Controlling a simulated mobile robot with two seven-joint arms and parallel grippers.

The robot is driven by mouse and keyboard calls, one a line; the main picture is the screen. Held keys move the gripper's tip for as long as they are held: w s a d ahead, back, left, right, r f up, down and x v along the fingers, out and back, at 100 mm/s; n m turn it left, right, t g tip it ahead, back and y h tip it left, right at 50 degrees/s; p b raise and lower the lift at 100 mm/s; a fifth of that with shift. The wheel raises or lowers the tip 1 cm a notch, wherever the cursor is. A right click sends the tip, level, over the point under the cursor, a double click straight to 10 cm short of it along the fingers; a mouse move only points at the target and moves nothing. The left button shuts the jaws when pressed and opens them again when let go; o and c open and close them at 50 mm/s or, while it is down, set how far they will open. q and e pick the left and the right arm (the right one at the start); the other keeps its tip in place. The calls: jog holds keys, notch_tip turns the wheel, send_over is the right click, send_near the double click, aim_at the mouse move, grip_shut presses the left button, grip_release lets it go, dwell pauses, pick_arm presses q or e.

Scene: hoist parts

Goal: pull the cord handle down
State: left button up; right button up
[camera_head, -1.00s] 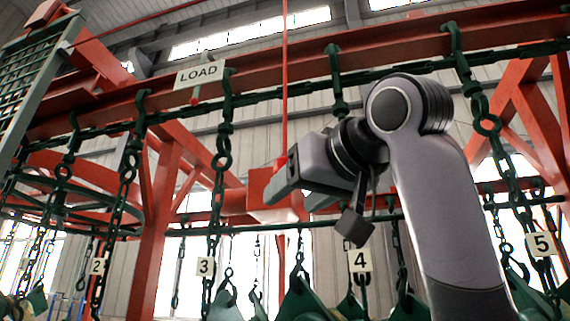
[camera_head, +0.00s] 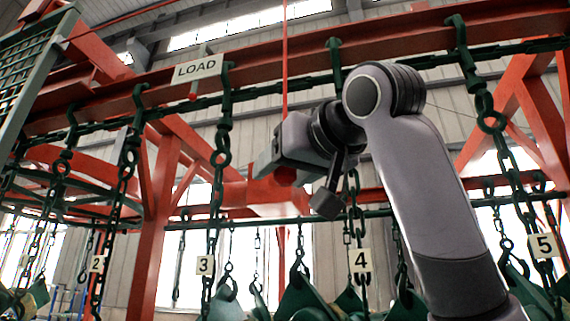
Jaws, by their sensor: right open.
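The red cord (camera_head: 285,60) hangs straight down from the top of the view and passes out of sight behind my right gripper. A rounded red piece (camera_head: 285,175), which looks like the lower part of the cord handle, shows just under the gripper body. The rest of the handle is hidden. My right gripper (camera_head: 268,166) is open at the cord's line, its fingers pointing left. The frames do not clearly show whether the handle is between the fingers. My left gripper is not in view.
A red overhead rail (camera_head: 440,42) carries green hooks and chains (camera_head: 220,150) on both sides of my arm. A LOAD sign (camera_head: 198,69) hangs from the rail. Numbered tags such as 4 (camera_head: 360,260) and green hanging parts (camera_head: 300,300) are below.

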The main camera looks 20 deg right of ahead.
grip_shut()
notch_tip(320, 180, down, 5)
jog(key=b, duration=0.4)
jog(key=shift+r, duration=0.2)
grip_release()
jog(key=shift+s, duration=0.1)
